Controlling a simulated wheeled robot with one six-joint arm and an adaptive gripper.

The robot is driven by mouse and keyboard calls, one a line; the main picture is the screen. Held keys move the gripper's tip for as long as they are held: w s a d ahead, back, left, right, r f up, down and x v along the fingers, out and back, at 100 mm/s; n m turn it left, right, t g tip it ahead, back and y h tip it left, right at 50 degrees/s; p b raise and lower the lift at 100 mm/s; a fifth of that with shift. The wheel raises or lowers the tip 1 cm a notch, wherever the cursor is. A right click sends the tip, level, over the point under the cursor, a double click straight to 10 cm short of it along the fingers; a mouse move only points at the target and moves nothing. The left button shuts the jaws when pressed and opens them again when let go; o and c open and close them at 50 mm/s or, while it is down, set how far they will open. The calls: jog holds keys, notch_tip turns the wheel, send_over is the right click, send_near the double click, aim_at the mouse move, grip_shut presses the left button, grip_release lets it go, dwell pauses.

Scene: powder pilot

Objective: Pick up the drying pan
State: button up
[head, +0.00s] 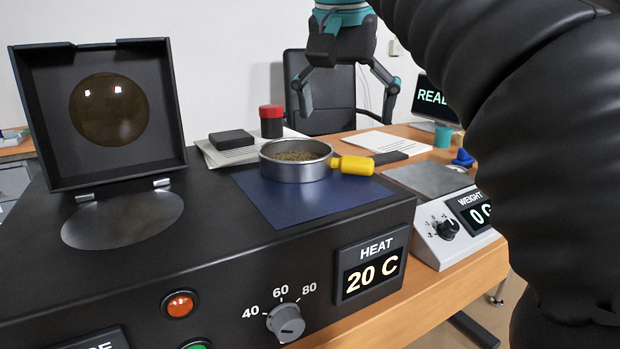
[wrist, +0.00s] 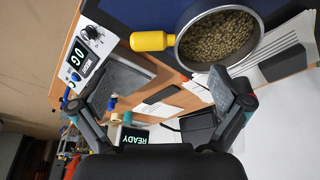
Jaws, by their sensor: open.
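The drying pan (head: 296,168) is a round metal pan with a yellow handle (head: 357,165) pointing right. It sits on the blue plate of the black heater and holds greenish-brown granules. My gripper (head: 347,107) is open and empty, above and apart from the pan in the head view. In the wrist view the pan (wrist: 219,42) is at the top right with its yellow handle (wrist: 152,41) to the left. The open fingers (wrist: 166,98) show below it, touching neither pan nor handle.
The heater (head: 130,250) has a raised lid (head: 105,110) on the left. A scale (head: 437,200) reading 0 stands right of the pan. A red-capped jar (head: 271,121) and a dark box (head: 232,139) are behind it. A READY screen (head: 436,98) is at the back right.

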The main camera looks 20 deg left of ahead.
aim_at(350, 157)
jog(key=shift+b+x, duration=0.35)
jog(key=shift+x, duration=0.85)
jog(key=x, duration=0.1)
jog(key=b+x, duration=0.2)
jog(key=x, duration=0.1)
jog(key=shift+s+d+f, duration=0.1)
jog(key=shift+d, duration=0.25)
jog(key=shift+w+f+b, duration=0.2)
jog(key=shift+f+b, duration=0.1)
jog(key=shift+f, duration=0.2)
jog(key=c, duration=1.6)
jog(key=shift+r, duration=0.1)
